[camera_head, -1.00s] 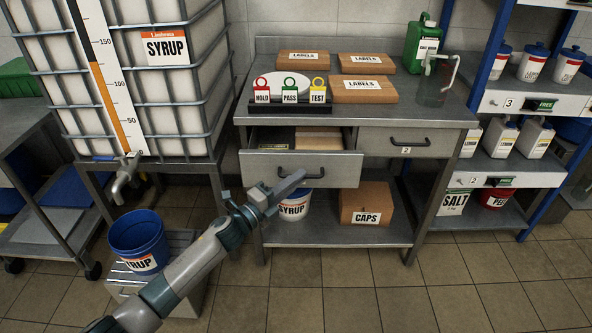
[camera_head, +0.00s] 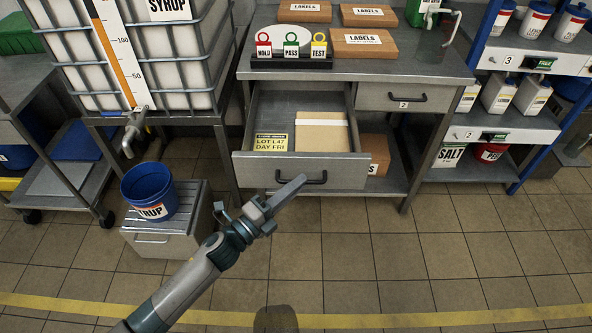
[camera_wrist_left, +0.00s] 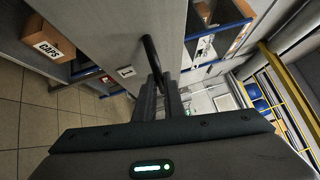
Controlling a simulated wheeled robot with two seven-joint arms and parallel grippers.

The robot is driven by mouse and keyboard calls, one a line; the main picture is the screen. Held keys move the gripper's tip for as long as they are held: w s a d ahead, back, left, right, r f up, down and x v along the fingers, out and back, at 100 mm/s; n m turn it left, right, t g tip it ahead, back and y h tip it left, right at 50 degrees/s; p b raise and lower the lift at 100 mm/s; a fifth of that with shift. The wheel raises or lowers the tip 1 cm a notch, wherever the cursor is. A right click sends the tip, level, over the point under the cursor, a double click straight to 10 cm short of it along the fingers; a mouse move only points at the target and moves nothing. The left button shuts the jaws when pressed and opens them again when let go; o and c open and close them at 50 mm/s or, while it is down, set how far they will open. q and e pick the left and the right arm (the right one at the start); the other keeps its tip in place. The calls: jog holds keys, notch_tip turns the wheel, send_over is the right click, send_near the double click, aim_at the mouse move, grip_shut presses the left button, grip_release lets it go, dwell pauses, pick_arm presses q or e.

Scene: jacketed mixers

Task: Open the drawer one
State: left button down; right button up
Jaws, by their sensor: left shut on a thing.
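The left drawer (camera_head: 262,170) of the metal bench is pulled well out. Inside lie a yellow label card (camera_head: 270,142) reading LOT L47 DAY FRI and a tan box or folder (camera_head: 321,133) with a white strip. My left gripper (camera_head: 291,188) is at the drawer's front and shut on its dark bar handle (camera_head: 316,181). In the left wrist view the handle (camera_wrist_left: 151,55) runs down between the fingers (camera_wrist_left: 160,98), beside a small tag marked 1 (camera_wrist_left: 126,72). The fingers partly hide the handle. My right gripper is not in view.
The closed drawer two (camera_head: 370,97) is at the right. The HOLD, PASS and TEST stand (camera_head: 290,62) and label boxes (camera_head: 363,42) are on the bench top. A blue syrup bucket (camera_head: 149,190) stands on a grey box at the left. The floor in front is clear.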

pick_arm(q)
jog(key=shift+s, duration=0.35)
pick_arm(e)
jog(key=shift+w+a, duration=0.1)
pick_arm(q)
jog(key=c, duration=1.8)
grip_release()
jog(key=shift+c, duration=0.2)
